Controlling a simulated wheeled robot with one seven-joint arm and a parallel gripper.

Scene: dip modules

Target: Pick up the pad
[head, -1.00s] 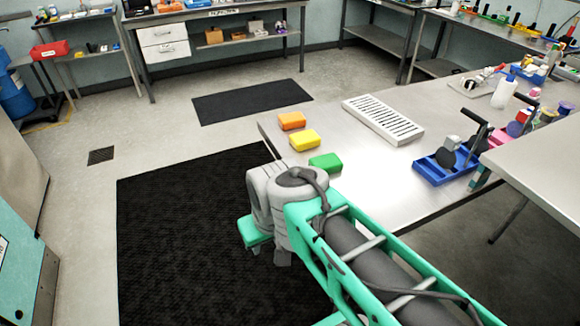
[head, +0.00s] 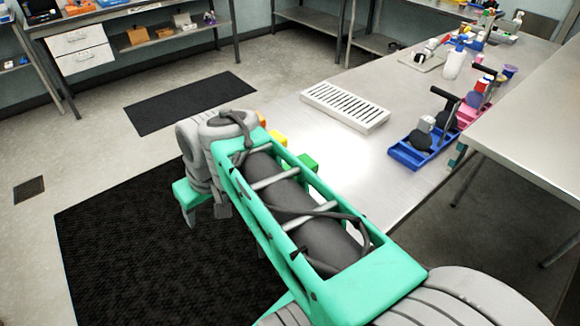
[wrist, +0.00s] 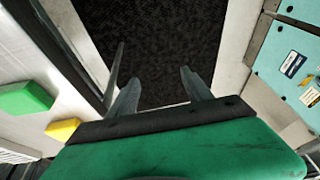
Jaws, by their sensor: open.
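Several small pads lie on the steel table (head: 365,185). The orange pad (head: 261,118) and yellow pad (head: 279,139) are partly hidden behind my arm in the head view. The green pad (head: 307,162) is nearer, its left part also covered. In the wrist view the green pad (wrist: 25,98) and yellow pad (wrist: 63,128) are at the left, outside my fingers. The pictures do not tell which pad is meant. My gripper (head: 205,213) hangs off the table's left edge, above the black floor mat. In the wrist view my gripper (wrist: 160,75) is open, with nothing between its fingers.
A white slotted tray (head: 345,107) lies behind the pads. A blue caddy (head: 425,150) with dark-handled tools stands to the right, near a raised steel surface (head: 530,130). A white bottle (head: 454,63) stands farther back. The table between the pads and caddy is clear.

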